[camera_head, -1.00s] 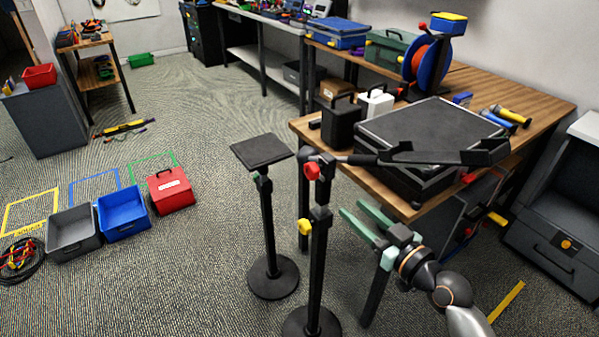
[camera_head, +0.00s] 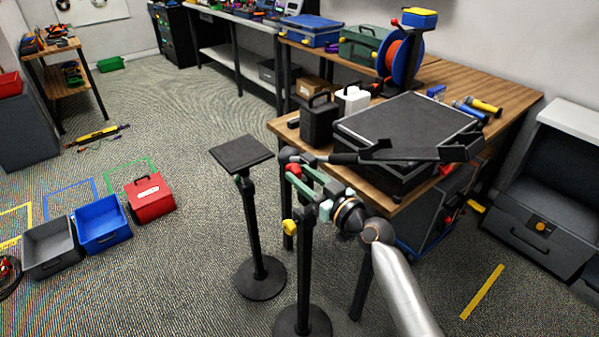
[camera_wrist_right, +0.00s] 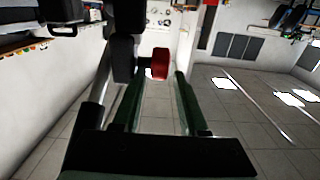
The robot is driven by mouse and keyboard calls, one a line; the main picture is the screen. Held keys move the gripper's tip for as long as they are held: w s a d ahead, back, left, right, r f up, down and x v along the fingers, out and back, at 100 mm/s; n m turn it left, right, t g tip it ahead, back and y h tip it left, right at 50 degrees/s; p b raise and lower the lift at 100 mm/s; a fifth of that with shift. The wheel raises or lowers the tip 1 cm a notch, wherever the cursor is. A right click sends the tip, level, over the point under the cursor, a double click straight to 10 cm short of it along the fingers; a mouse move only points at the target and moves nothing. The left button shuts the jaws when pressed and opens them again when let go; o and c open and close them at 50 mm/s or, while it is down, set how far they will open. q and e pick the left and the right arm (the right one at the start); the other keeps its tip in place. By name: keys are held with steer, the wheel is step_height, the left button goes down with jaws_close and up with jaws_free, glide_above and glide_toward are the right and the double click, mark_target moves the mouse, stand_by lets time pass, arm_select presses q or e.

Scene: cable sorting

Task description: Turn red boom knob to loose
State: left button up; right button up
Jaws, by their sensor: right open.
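The red boom knob (camera_head: 293,171) sits at the top of the black stand (camera_head: 303,250), just below the joint where the dark boom (camera_head: 375,154) starts. My right gripper (camera_head: 308,177) is open, its green fingers pointing left toward the knob and partly covering it in the head view. In the right wrist view the red knob (camera_wrist_right: 160,63) shows just ahead of the open fingertips (camera_wrist_right: 158,85), between their lines. Contact with the knob is not visible. A yellow knob (camera_head: 288,226) is lower on the same stand. My left gripper is out of view.
A second black stand with a flat top plate (camera_head: 241,153) stands to the left. The wooden workbench (camera_head: 515,100) is behind, with a large black case (camera_head: 410,125) under the boom. Red (camera_head: 149,197) and blue (camera_head: 101,224) bins are on the floor at left.

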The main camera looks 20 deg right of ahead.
steer(key=shift+w+a, duration=0.2)
steer(key=shift+w, duration=0.35)
steer(key=shift+c, duration=0.4)
jaws_close()
